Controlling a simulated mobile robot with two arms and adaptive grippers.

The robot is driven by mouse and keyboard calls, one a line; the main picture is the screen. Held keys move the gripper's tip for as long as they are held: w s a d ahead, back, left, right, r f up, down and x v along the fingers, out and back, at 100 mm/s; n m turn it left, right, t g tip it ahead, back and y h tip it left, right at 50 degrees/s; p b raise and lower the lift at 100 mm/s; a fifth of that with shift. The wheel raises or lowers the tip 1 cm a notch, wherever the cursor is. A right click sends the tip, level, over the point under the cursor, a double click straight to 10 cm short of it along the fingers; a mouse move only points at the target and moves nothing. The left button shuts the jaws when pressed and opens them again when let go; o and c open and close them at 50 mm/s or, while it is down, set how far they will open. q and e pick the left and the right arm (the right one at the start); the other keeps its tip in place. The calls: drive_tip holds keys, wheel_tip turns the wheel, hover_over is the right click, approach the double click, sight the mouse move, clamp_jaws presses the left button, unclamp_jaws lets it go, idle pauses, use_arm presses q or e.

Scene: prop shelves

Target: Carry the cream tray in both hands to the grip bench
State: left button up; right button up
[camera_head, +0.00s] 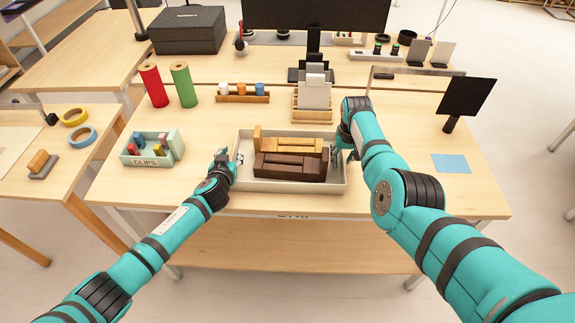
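The cream tray (290,187) rests on the wooden bench (400,195) near its front edge. It holds several wooden blocks, light ones (292,144) behind dark brown ones (290,166). My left gripper (236,158) is at the tray's left wall. My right gripper (338,153) is at its right wall, partly hidden by my own arm. Both fingertips are too small to tell whether they are shut on the walls. Dark lettering on the bench's front edge below the tray is only partly readable.
A pale green CLIPS box (152,161) stands left of the tray. Red (154,86) and green (184,84) rolls, a rack of small cups (242,97) and a card holder (313,104) stand behind. A blue sheet (451,163) lies right. A side table (60,150) is at left.

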drive_tip(key=shift+r, duration=0.1)
use_arm(q)
drive_tip(key=v, duration=1.2)
use_arm(e)
wheel_tip(320, 180, up, 12)
drive_tip(key=s, duration=0.1)
drive_tip(key=shift+s, duration=0.4)
